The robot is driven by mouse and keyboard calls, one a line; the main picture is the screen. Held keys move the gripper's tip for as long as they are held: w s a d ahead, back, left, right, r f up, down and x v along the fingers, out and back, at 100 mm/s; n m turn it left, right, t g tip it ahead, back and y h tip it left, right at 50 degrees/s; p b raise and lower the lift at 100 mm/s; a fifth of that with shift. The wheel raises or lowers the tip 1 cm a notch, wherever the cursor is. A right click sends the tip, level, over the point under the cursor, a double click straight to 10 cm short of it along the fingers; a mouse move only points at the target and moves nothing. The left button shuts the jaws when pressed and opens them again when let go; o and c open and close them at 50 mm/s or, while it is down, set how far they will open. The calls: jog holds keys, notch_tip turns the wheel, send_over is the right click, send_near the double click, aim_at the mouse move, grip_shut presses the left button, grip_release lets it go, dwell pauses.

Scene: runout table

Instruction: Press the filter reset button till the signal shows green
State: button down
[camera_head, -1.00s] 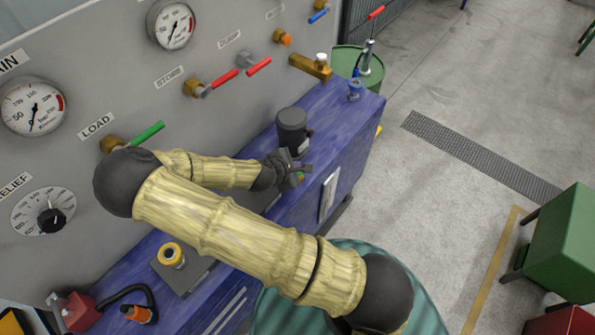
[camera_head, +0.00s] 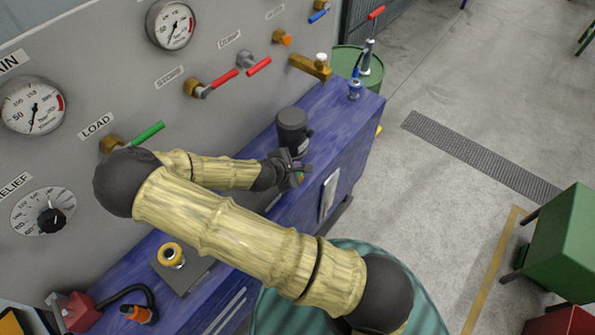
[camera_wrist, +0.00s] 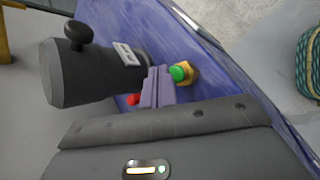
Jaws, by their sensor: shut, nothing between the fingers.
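The dark filter housing (camera_head: 292,130) stands on the blue tank top. In the wrist view the dark cylinder (camera_wrist: 85,75) with a knob and a pale label fills the upper left. A green cap (camera_wrist: 180,73) in a brass hex fitting sits on the blue surface beside it. A small red piece (camera_wrist: 133,99) shows left of my fingers. I cannot tell which of these is the button and which the signal. My gripper (camera_wrist: 158,73) is shut and empty, its tips close beside the green cap; contact is unclear. In the head view my gripper (camera_head: 297,170) is just below the housing.
The grey panel with gauges (camera_head: 33,107) and red and green valve levers (camera_head: 147,134) rises on the left. A brass fitting (camera_head: 312,67) is beyond the housing. The blue tank (camera_head: 350,125) ends at the right; open floor lies beyond.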

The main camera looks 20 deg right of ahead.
jog(key=shift+f, duration=0.4)
jog(key=shift+f+b, duration=0.4)
jog(key=shift+f, duration=0.1)
dwell(0.8)
jog(key=shift+r, duration=0.1)
jog(key=shift+r+p, duration=0.85)
jog(key=shift+p, duration=0.05)
jog(key=shift+r, duration=0.1)
notch_tip(320, 180, up, 5)
jog(key=p, duration=0.4)
dwell(0.5)
